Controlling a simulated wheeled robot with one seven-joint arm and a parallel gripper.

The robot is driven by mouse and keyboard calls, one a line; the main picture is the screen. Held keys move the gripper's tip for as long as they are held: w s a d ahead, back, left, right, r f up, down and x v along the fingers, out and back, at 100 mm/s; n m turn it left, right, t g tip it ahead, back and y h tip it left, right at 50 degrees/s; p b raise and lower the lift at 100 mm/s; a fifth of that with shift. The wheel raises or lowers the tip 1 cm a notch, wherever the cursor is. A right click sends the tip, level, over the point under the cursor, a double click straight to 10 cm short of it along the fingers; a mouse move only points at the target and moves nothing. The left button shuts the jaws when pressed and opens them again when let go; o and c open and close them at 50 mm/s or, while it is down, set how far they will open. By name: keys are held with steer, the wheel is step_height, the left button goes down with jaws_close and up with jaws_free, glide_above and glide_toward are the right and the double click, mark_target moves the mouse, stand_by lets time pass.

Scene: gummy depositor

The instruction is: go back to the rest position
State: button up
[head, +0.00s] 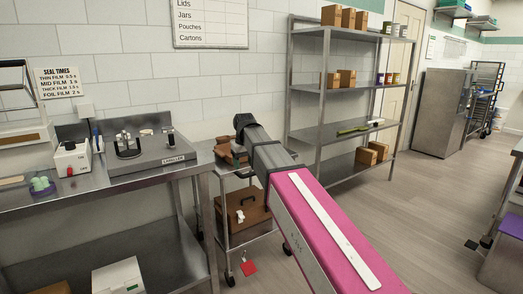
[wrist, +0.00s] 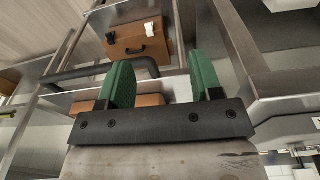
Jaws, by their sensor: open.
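My gripper (wrist: 162,78) shows in the wrist view as two green fingers standing well apart, with nothing held between them. In the head view, my arm with its pink cover reaches from the bottom right toward the cart (head: 247,239); the fingers cannot be made out there. The dark end of the arm is over the cart's top, beside a brown item whose shape is partly hidden. A brown case (head: 243,212) sits on the cart's lower shelf, and it also shows beyond the fingers in the wrist view (wrist: 134,46).
A steel bench (head: 150,180) with a sealing machine (head: 150,155) stands left of the cart. A steel shelf rack (head: 345,90) with boxes and jars stands behind, to the right. Another bench edge is at the far right. The floor (head: 430,195) between is clear.

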steer(key=s+d+f+m, duration=0.2)
steer(key=s+d+f, duration=0.4)
steer(key=d+f, duration=0.2)
steer(key=s+d+f+m+g, duration=0.1)
steer(key=s+d+f+m, duration=0.1)
steer(key=s+d+f, duration=0.4)
steer(key=s+d+f+m, duration=0.2)
steer(key=s+d+f, duration=0.5)
steer(key=d+f, duration=0.5)
step_height(320, 180, down, 6)
steer(key=shift+r+h, duration=0.1)
steer(key=shift+h, duration=0.2)
steer(key=shift+s, duration=0.1)
